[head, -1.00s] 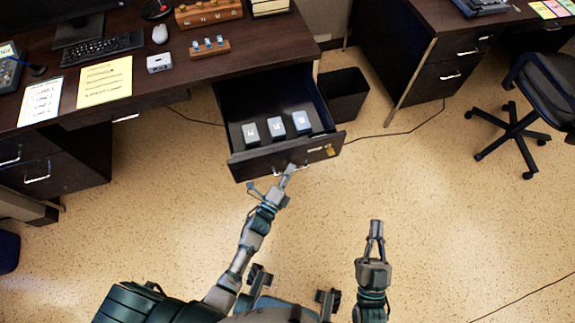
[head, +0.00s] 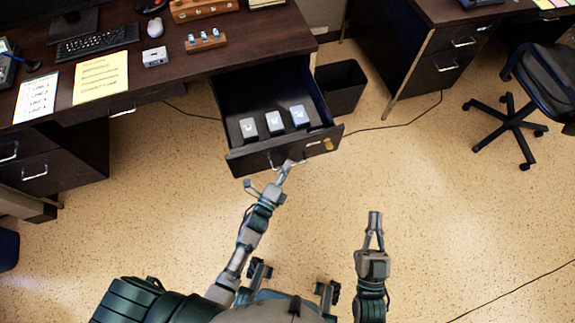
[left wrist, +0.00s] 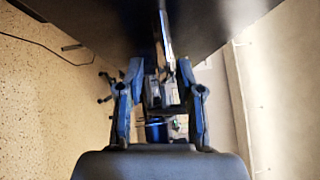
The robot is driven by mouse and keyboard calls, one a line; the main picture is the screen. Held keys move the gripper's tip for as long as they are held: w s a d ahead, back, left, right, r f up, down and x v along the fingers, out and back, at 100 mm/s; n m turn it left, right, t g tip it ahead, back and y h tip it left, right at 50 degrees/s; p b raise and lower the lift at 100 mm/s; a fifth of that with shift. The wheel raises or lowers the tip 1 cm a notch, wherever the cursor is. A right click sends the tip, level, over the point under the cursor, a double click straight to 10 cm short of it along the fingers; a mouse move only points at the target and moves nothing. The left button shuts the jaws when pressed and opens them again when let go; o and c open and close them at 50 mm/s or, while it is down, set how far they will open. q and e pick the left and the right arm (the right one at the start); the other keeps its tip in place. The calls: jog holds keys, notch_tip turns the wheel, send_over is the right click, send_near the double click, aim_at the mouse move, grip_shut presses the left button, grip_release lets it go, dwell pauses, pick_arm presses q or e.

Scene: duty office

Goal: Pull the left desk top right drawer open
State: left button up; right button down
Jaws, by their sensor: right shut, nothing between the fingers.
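The left desk's top right drawer (head: 285,152) stands pulled well out from the desk (head: 200,75). Three small grey-blue blocks (head: 275,122) stand inside it. My left gripper (head: 287,163) is at the drawer front, at its metal handle (head: 271,160). In the left wrist view my left gripper's fingers (left wrist: 161,66) are spread apart. The bright handle bar (left wrist: 163,35) shows between and beyond them; whether they touch it I cannot tell. My right gripper (head: 375,214) is shut and empty, above the floor to the right of the drawer.
A black bin (head: 342,88) stands right of the drawer. A second desk (head: 425,50) and an office chair (head: 535,90) are further right. A dark cable crosses the floor near the bin. The floor in front is clear.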

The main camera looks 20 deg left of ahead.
pick_arm(q)
jog(key=v, duration=1.1)
jog(key=shift+f, duration=0.2)
jog(key=shift+a, duration=0.1)
